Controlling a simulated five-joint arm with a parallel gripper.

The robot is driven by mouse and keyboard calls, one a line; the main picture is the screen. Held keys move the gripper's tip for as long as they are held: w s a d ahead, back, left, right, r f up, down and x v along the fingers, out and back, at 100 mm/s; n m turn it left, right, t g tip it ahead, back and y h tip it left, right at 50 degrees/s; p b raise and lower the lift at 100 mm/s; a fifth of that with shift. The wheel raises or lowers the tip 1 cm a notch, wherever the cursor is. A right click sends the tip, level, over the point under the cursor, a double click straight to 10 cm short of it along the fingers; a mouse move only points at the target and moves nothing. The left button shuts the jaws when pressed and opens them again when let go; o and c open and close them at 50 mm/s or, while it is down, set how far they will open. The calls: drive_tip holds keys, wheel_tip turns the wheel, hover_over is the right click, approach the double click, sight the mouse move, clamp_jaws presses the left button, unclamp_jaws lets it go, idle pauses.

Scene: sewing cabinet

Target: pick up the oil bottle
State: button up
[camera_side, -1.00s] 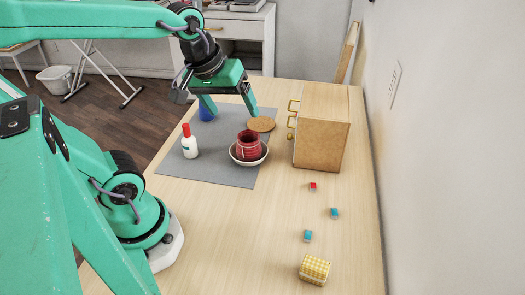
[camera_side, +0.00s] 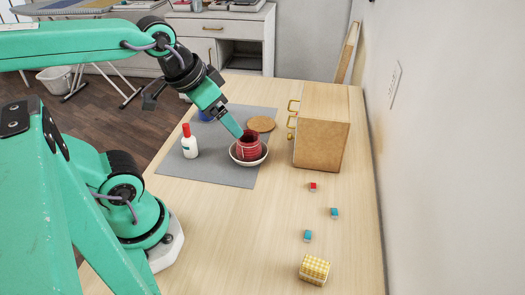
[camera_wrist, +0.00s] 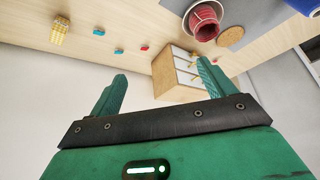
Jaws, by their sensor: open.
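The oil bottle (camera_side: 190,146) is white with a red cap and stands upright on the grey mat (camera_side: 222,177), toward its left side. My gripper (camera_side: 239,133) is to the right of the bottle and apart from it, with its fingertip near the dark red cup (camera_side: 249,143) in the side view. In the wrist view my gripper (camera_wrist: 160,85) is open, with its two fingers spread and nothing between them. The bottle does not show in the wrist view.
The red cup stands in a white bowl (camera_side: 237,159) on the mat. A cork coaster (camera_side: 261,124) and a partly hidden blue object (camera_side: 205,115) lie behind. A wooden cabinet (camera_side: 320,145) stands right. Small blocks (camera_side: 308,235) and a yellow checked box (camera_side: 314,268) are in front.

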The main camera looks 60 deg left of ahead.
drive_tip(key=c, duration=0.4)
drive_tip(key=shift+o, duration=0.2)
drive_tip(key=shift+a, duration=0.1)
drive_tip(key=m+g, duration=0.2)
drive_tip(key=g, duration=0.3)
hover_over(188, 136)
drive_tip(key=w, duration=0.1)
wheel_tip(188, 136, down, 12)
drive_tip(key=shift+f, duration=0.1)
drive_tip(key=shift+s+a+f+g, duration=0.3)
drive_tip(key=shift+f, duration=0.05)
drive_tip(key=shift+s+a+f, duration=0.1)
drive_tip(key=shift+f, duration=1.85)
drive_tip(key=shift+a+f, duration=0.1)
drive_tip(key=shift+f, duration=1.85)
